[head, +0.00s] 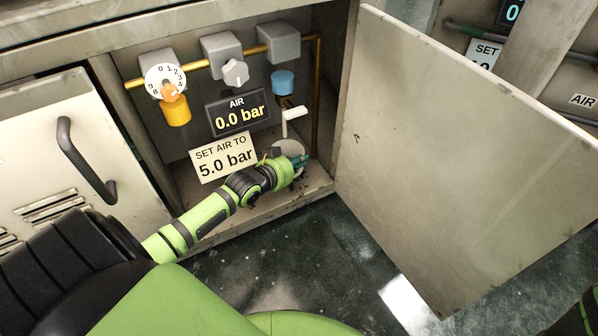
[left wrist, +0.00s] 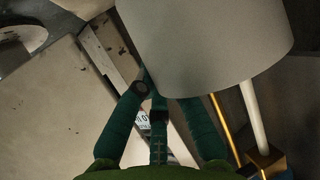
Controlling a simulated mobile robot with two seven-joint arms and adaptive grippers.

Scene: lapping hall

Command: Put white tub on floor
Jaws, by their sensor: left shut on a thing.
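The white tub (head: 289,147) is at the front right of the open cabinet, mostly hidden behind my left gripper (head: 299,161) in the head view. In the left wrist view the tub (left wrist: 205,45) is a large pale cylinder right in front of the teal fingers of my left gripper (left wrist: 165,95). The gripper is shut on the tub. Whether the tub touches the cabinet's bottom shelf cannot be told. The floor (head: 285,250) is dark, speckled and bare in front of the cabinet. My right gripper is not in view.
The open cabinet door (head: 460,150) stands out on the right. A white lever (head: 294,114), a blue-topped fitting (head: 283,82) and brass pipe are above the tub. An air display (head: 238,113) reads 0.0 bar; a sign (head: 223,158) says 5.0 bar. A closed door (head: 60,150) is left.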

